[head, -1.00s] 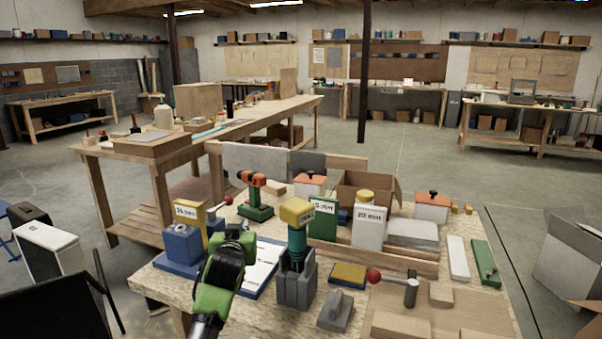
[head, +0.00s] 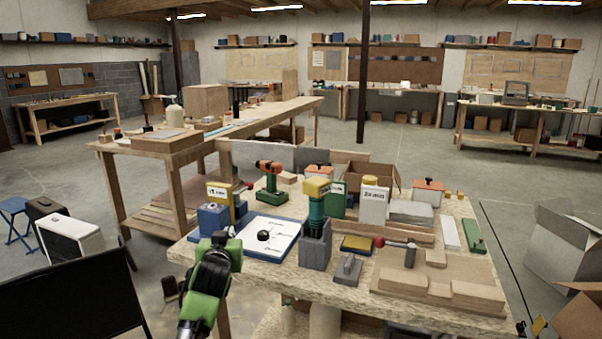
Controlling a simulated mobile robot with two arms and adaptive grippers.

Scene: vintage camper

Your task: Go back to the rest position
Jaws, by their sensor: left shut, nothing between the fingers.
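My left gripper (head: 222,243) is green and black and comes up from the bottom of the head view. It is shut and empty. In the picture it overlaps the near-left edge of the workbench (head: 290,278), just below the blue block (head: 213,218). The white sheet on a blue board (head: 275,236) lies to its right, with a small black round thing (head: 263,236) on it. My right gripper is not in view.
The bench holds a grey holder with a yellow-and-teal tool (head: 316,215), an orange drill (head: 268,178), a hammer (head: 408,250) and wooden boards (head: 440,282). A black panel (head: 75,295) stands at lower left. A cardboard box (head: 565,250) is on the right. Floor shows between.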

